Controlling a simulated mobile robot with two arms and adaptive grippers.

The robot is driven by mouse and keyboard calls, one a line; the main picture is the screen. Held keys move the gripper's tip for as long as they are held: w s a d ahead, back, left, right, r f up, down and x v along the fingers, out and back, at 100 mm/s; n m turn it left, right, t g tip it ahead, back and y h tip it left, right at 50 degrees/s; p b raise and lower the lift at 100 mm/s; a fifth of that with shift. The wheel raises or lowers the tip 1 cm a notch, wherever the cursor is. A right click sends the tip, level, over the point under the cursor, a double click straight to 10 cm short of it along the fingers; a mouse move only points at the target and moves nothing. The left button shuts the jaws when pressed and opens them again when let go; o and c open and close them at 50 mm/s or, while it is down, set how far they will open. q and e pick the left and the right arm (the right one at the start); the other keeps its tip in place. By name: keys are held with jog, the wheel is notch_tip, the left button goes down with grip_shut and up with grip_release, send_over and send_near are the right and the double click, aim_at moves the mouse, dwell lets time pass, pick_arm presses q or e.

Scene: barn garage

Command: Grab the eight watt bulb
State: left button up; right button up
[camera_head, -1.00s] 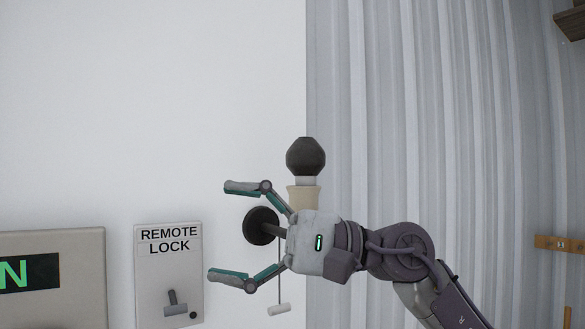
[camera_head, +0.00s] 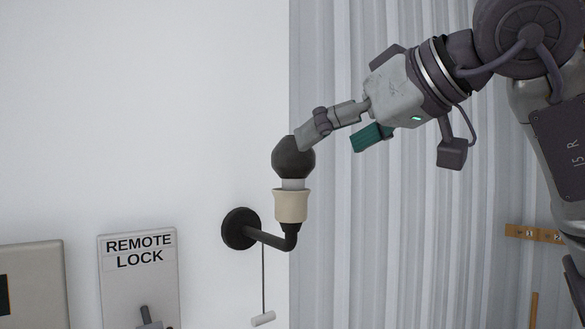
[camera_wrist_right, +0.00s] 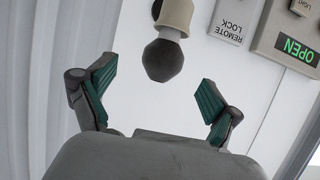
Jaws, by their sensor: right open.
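A dark bulb (camera_head: 293,158) with a light collar stands upright in a cream socket (camera_head: 291,204) on a black wall lamp arm (camera_head: 268,238). I cannot read any wattage on it. My right gripper (camera_head: 335,142) is open and empty, above and to the right of the bulb, and one finger overlaps the bulb's top in the head view. In the right wrist view the bulb (camera_wrist_right: 163,60) shows beyond the gap between the open fingers (camera_wrist_right: 158,82), apart from both pads. My left gripper is not in view.
A pull cord with a white handle (camera_head: 263,319) hangs below the lamp. A REMOTE LOCK switch plate (camera_head: 138,275) is on the white wall at lower left. A panel reading OPEN (camera_wrist_right: 297,50) shows in the right wrist view. Corrugated metal wall (camera_head: 400,230) lies to the right.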

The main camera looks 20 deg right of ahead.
aim_at(294, 170)
jog(key=x, duration=0.3)
jog(key=p+x, duration=0.1)
jog(key=x, duration=0.1)
jog(key=p+x, duration=0.2)
jog(key=shift+w+a+f, duration=0.1)
jog(key=shift+a+f, duration=0.25)
jog(key=shift+f, duration=0.1)
jog(key=shift+w+a+f, duration=0.1)
jog(key=shift+w+f, duration=0.1)
jog(key=shift+w, duration=0.05)
jog(key=shift+s, duration=0.2)
jog(key=c, duration=0.4)
jog(key=shift+w, duration=0.1)
jog(key=c, duration=0.6)
